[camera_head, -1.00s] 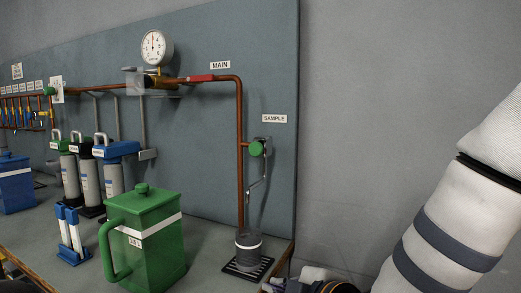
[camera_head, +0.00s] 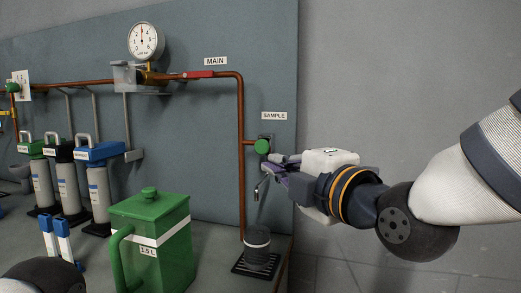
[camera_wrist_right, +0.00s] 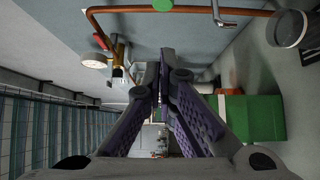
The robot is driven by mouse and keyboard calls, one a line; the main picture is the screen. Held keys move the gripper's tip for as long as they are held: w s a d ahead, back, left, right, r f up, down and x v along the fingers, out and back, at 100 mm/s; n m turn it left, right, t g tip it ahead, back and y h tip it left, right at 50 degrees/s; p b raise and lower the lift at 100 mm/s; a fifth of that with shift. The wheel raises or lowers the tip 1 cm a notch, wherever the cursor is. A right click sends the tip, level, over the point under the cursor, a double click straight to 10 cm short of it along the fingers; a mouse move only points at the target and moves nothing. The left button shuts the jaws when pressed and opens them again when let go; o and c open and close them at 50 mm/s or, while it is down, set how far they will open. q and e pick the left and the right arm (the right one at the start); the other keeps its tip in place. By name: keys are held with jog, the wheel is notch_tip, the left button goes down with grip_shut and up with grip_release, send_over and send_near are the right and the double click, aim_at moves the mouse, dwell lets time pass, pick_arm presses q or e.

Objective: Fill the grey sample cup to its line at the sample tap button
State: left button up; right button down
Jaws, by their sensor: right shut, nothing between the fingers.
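The grey sample cup (camera_head: 257,246) stands upright on a black slotted drip tray (camera_head: 240,268) below the sample spout. The green sample tap button (camera_head: 262,146) is on the wall fitting under the SAMPLE label (camera_head: 274,116). My right gripper (camera_head: 268,166) is shut and empty, its purple fingers just below and right of the button, partly covering the spout. Whether it touches the button or spout cannot be told. My left gripper is out of view.
A green lidded jug (camera_head: 150,245) stands left of the cup. Several grey cylinders with handles (camera_head: 98,185) stand further left. A copper pipe (camera_head: 240,160) runs down beside the tap, and a pressure gauge (camera_head: 145,41) is above. The wall at right is bare.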

aim_at(259, 149)
jog(key=x, duration=0.4)
jog(key=d+x, duration=0.1)
jog(key=x, duration=0.3)
jog(key=w+x, duration=0.1)
jog(key=x, duration=0.3)
jog(key=shift+d, duration=0.35)
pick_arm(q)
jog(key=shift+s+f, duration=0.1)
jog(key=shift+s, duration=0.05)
pick_arm(e)
jog(key=shift+w+d, duration=0.2)
jog(key=shift+w, duration=0.3)
